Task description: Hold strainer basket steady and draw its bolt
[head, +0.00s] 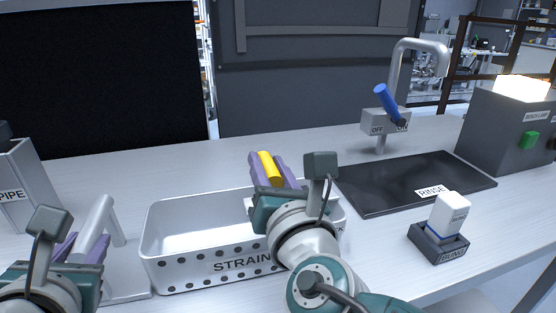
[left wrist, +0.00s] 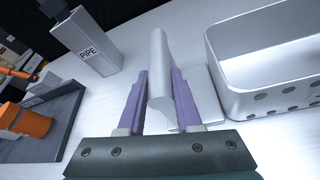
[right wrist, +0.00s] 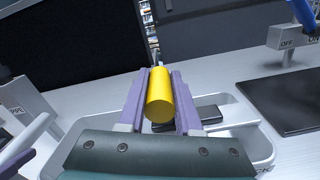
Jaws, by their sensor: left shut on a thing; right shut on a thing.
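The strainer basket (head: 190,221) is a white, perforated tray on the bench, labelled STRAIN with the rest hidden by my right arm. A grey-white bar handle (head: 95,222) rises beside its left end; it also shows in the left wrist view (left wrist: 160,75). My left gripper (left wrist: 159,92) is shut on this handle. My right gripper (head: 268,165) is shut on a yellow cylinder (head: 268,166), above the basket's right part. The cylinder also shows in the right wrist view (right wrist: 160,97). A dark block (right wrist: 208,117) lies below it. Whether the cylinder joins the bolt is hidden.
A black rinse mat (head: 415,183) lies right of the basket, with a blue-levered tap (head: 387,104) behind. A white block stands in a dark holder (head: 438,244) at front right. A grey PIPE box (head: 18,180) stands at far left, and a bench lamp box (head: 510,130) at far right.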

